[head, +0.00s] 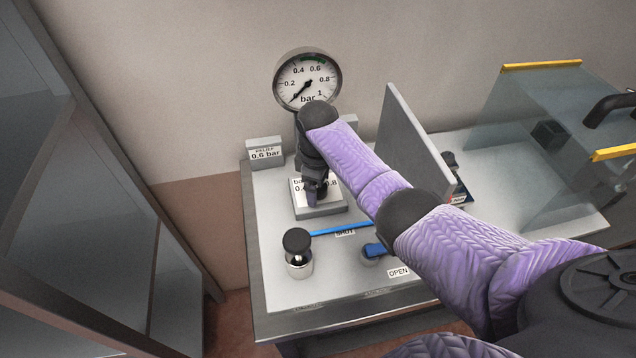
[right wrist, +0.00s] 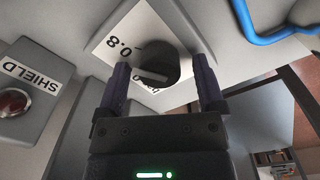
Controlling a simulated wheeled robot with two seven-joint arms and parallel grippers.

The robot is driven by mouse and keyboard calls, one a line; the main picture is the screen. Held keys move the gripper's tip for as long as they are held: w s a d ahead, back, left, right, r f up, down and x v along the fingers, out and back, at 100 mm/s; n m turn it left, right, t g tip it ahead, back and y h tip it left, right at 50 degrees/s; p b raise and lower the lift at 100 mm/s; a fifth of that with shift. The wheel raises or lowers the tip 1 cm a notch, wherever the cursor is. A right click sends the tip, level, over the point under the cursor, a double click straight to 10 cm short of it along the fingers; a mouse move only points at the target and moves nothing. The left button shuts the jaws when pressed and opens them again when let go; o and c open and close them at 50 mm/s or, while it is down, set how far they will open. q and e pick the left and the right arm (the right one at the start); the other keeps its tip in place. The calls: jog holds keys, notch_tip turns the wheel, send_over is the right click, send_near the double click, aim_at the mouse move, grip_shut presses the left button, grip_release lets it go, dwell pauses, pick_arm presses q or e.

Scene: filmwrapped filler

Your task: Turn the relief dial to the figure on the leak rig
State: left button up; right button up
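The relief dial is a dark round knob with a white pointer line in the right wrist view (right wrist: 160,62), on a white plate marked 0.8 and bar. In the head view its grey block (head: 322,211) shows figures 0.4 and 0.8, the knob mostly hidden by my gripper. A small sign (head: 265,154) reads RELIEF 0.6 bar. My right gripper (head: 316,194) points down over the dial. In the right wrist view its fingers (right wrist: 160,67) are apart, one on each side of the knob, with visible gaps. The exact pointer reading is unclear. My left gripper is out of view.
A round gauge (head: 307,78) stands behind, its needle near the low end. A tall grey panel (head: 415,150) stands right of the dial. Blue levers (head: 342,229) by SHUT and OPEN labels and a black-topped post (head: 298,252) are in front. A clear yellow-edged box (head: 510,130) is at right.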

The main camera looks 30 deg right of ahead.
grip_shut()
jog(key=shift+r, duration=0.1)
jog(key=shift+r+n+p, duration=0.1)
jog(key=shift+n+p, duration=0.6)
jog(key=shift+n, duration=0.3)
jog(key=n+p, duration=0.1)
jog(key=n, duration=0.1)
jog(key=shift+n, duration=0.3)
jog(key=n, duration=0.3)
jog(key=shift+n+p, duration=0.3)
jog(key=shift+n, duration=1.8)
